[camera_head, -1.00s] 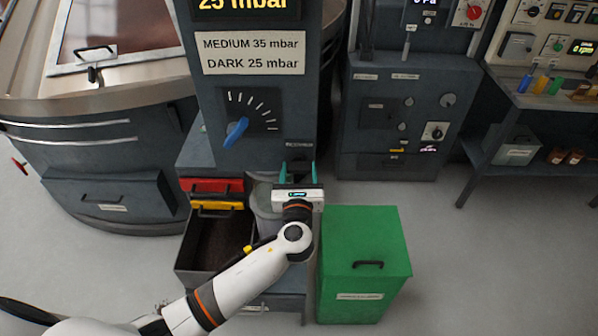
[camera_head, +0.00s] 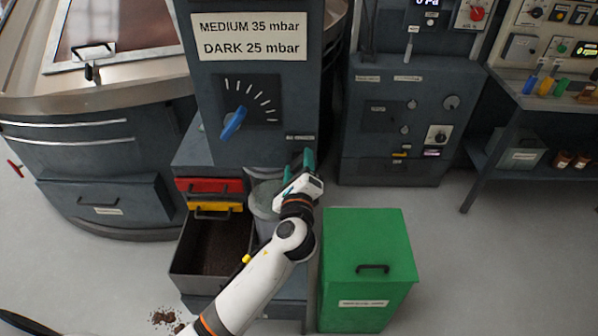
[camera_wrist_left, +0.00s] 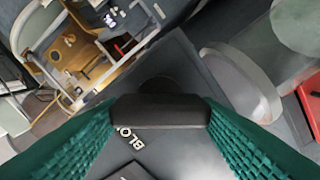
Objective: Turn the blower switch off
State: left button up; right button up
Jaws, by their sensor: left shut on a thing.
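The blower switch (camera_wrist_left: 160,110) is a black bar-shaped knob on the dark panel, seen between the teal fingers in the left wrist view. Part of a white label (camera_wrist_left: 129,138) reading "BLO" shows beside it. In the head view my left gripper (camera_head: 299,163) is at the lower right of the dark column's front face, tilted to the right, with its fingers shut on the switch. The switch is mostly hidden there by the fingers. A small label (camera_head: 300,137) sits just above. My right gripper is not in view.
A dial with a blue pointer (camera_head: 233,124) is on the column, up and left of the gripper. A green bin (camera_head: 368,250) stands to the right below. An open dark drawer (camera_head: 187,254) with brown grains is at the lower left, with grains spilled on the floor.

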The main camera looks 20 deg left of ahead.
pick_arm(q)
jog(key=n+b, duration=0.2)
jog(key=n, duration=0.2)
jog(key=shift+f, duration=0.2)
jog(key=shift+n+b, duration=0.95)
jog(key=shift+n, duration=0.75)
jog(key=o, duration=1)
